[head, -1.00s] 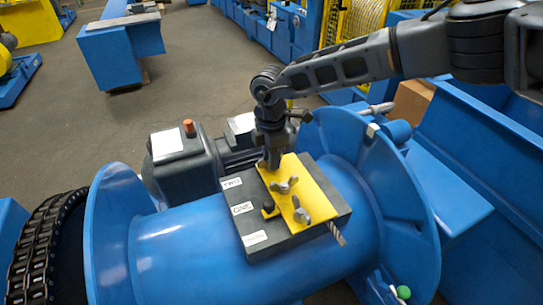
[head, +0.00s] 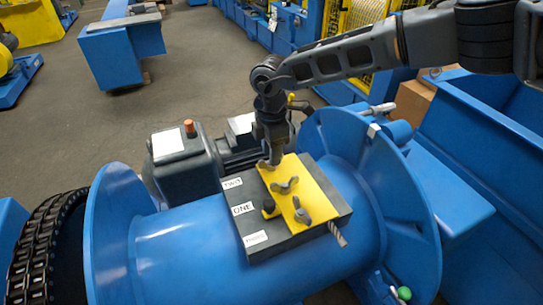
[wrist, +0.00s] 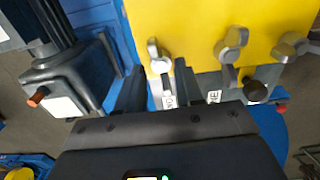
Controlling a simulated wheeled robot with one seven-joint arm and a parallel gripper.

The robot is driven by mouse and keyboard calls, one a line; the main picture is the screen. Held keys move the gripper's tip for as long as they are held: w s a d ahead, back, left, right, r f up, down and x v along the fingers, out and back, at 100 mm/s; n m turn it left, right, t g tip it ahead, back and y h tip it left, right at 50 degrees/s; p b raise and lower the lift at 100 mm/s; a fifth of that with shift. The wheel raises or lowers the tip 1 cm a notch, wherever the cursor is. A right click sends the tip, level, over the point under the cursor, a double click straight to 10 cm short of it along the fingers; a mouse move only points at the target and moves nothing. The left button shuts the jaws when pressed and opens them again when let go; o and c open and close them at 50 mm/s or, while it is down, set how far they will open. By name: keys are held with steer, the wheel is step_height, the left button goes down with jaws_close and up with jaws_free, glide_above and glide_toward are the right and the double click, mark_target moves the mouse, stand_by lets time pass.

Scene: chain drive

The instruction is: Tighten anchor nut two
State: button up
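A yellow plate (head: 318,190) lies on a dark block (head: 290,240) atop a blue drum. White labels TWO (head: 232,183), ONE (head: 242,209) and a third, hard-to-read one sit along the block's left edge. Grey wing nuts (head: 285,186) (head: 302,212) stand on the plate. The wing nut at the TWO end (wrist: 160,60) is at my gripper's fingertips. My gripper (head: 272,158) points down over that end and hides most of this nut in the head view. In the wrist view my gripper's fingers (wrist: 159,75) are apart, one on each side of the nut; contact is unclear.
A dark knob (head: 268,208) stands beside the plate near ONE. A grey motor housing (head: 182,165) sits close behind my gripper's left side. The drum's blue flanges (head: 395,200) (head: 110,230) rise on both sides. A cable end (head: 338,235) sticks out at the block's right.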

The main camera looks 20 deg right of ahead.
step_height(320, 180, up, 6)
steer(key=shift+f+b, duration=0.1)
steer(key=shift+b, duration=0.2)
